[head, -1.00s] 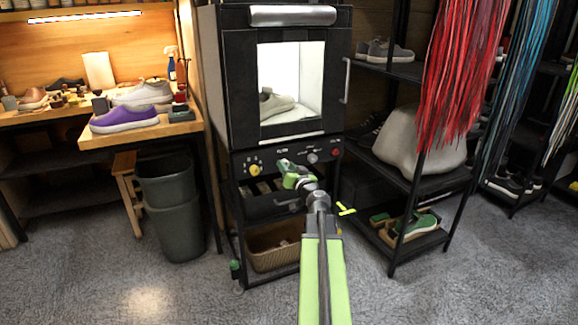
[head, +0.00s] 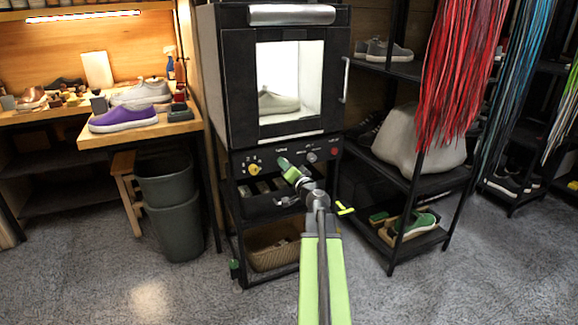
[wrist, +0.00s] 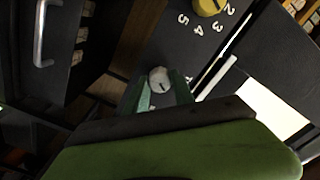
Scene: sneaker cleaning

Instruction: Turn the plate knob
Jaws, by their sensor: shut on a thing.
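A black cabinet oven (head: 240,100) with a lit window stands ahead, with a control panel (head: 232,160) below its door. My green gripper (head: 284,164) is at the middle of this panel and hides what is behind it in the head view. In the wrist view, a pale grey knob (wrist: 160,76) with a dark pointer mark sits between the two green fingers of my gripper (wrist: 160,92). The fingers are shut on it. The lettering by this knob is too covered to read. The large green part in front hides the lower wrist view.
A yellow knob (head: 254,169) with numbers around it is left of my gripper; it also shows in the wrist view (wrist: 208,5). Another pale knob (head: 312,157) and a red button (head: 335,151) are to the right. A handle (head: 346,80) juts from the door's right.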

